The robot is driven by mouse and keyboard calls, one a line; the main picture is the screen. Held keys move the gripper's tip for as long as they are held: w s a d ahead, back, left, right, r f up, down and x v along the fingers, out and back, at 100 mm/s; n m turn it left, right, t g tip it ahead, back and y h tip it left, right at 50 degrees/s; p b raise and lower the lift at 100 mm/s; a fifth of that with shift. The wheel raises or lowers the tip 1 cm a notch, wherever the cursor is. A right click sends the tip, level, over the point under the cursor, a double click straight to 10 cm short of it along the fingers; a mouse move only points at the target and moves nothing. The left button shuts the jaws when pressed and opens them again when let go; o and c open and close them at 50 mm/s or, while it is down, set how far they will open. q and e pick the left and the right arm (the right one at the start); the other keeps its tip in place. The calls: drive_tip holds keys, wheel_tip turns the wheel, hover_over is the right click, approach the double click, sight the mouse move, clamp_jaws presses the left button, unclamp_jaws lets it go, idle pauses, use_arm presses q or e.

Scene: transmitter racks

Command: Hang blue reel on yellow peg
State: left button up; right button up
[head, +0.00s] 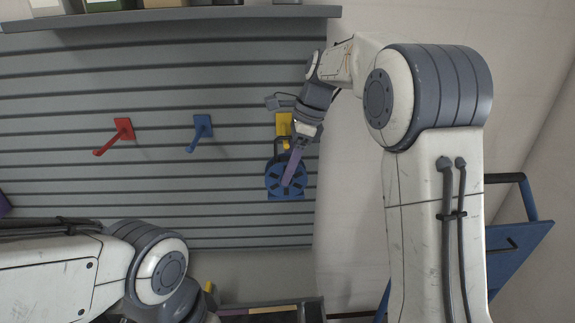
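The blue reel (272,181) is upright against the slatted wall, just below the yellow peg (283,121). A dark loop at its top reaches up to the peg's lower part; I cannot tell whether the loop is around the peg. My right gripper (291,171) comes down from the upper right, with a purple-grey finger lying across the reel's front. The other finger is hidden, so its grip on the reel is unclear. My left arm enters at the lower left, and its gripper is not in view.
A red peg (122,130) and a blue peg (201,128) stick out of the slatted wall (150,190) to the left, both bare. A shelf (170,16) with boxes runs along the top. A blue metal frame (519,250) stands at the lower right.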

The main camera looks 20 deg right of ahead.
idle(0.3)
drive_tip(key=v, duration=0.5)
drive_tip(key=shift+d+r+b, duration=0.1)
drive_tip(key=shift+b, duration=0.25)
drive_tip(key=s+d+b, duration=0.2)
drive_tip(key=d+b, duration=0.1)
drive_tip(key=d, duration=0.7)
drive_tip(key=s+a+f+n+t+h, duration=0.15)
drive_tip(key=s+a+f+n, duration=0.25)
drive_tip(key=s+f+n, duration=0.55)
drive_tip(key=s+a+f+n+h, duration=0.2)
drive_tip(key=s+a+f+n, duration=0.4)
drive_tip(key=f+n, duration=0.65)
drive_tip(key=s+a+r+n+g+b, duration=0.2)
drive_tip(key=s+a+n, duration=0.3)
drive_tip(key=s+a, duration=0.7)
drive_tip(key=shift+s+n+y, duration=0.3)
drive_tip(key=shift+s+y, duration=0.05)
drive_tip(key=shift+s, duration=0.9)
drive_tip(key=shift+a, duration=0.1)
